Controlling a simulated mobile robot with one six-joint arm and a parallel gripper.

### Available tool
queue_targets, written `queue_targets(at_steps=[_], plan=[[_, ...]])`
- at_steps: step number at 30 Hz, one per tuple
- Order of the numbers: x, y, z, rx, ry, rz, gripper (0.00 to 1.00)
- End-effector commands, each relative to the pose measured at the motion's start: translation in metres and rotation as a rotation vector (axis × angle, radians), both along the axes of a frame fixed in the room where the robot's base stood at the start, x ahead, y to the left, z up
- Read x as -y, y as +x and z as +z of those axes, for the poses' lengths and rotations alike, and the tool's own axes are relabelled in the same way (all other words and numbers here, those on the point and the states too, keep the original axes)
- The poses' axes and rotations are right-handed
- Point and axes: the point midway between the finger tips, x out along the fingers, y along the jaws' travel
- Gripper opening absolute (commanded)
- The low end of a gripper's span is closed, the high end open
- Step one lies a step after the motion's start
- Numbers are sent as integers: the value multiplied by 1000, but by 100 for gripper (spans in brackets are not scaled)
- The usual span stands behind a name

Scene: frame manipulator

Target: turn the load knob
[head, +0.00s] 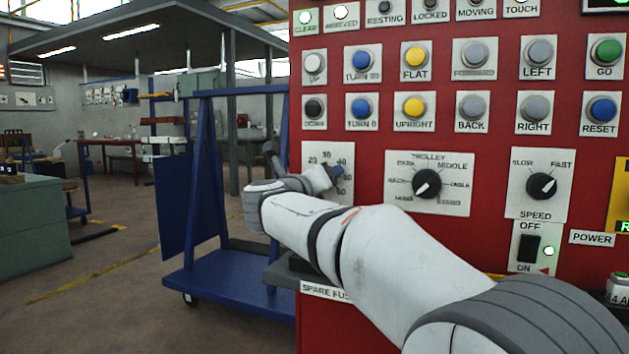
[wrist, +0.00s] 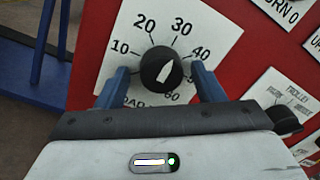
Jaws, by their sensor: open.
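The load knob (wrist: 161,68) is a round black knob with a white pointer mark, on a white dial plate (wrist: 215,35) with numbers from 10 upward. In the wrist view the mark slants up and to the right, roughly between 30 and 40. The plate's lower lettering is partly hidden by my gripper. My gripper (wrist: 160,72) is open, with one blue finger on each side of the knob and a visible gap to it.
The red panel (head: 377,230) carries several push buttons above the dial. The trolley knob (head: 427,183) and speed knob (head: 541,186) are to the right, with a power switch (head: 529,248) below. A blue trolley frame (head: 200,180) stands left of the panel.

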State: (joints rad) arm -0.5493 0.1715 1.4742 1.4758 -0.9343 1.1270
Motion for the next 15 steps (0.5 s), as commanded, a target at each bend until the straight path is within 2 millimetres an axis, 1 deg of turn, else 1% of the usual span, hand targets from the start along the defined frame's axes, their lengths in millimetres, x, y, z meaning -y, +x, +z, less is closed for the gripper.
queue_targets(at_steps=[4, 9, 12, 15], plan=[[-6, -12, 1, -1, 0, 2, 62], [-18, -39, 2, 0, 0, 4, 62], [-23, -53, 1, 0, -1, 4, 62], [-27, -63, 0, 0, 1, 4, 62]])
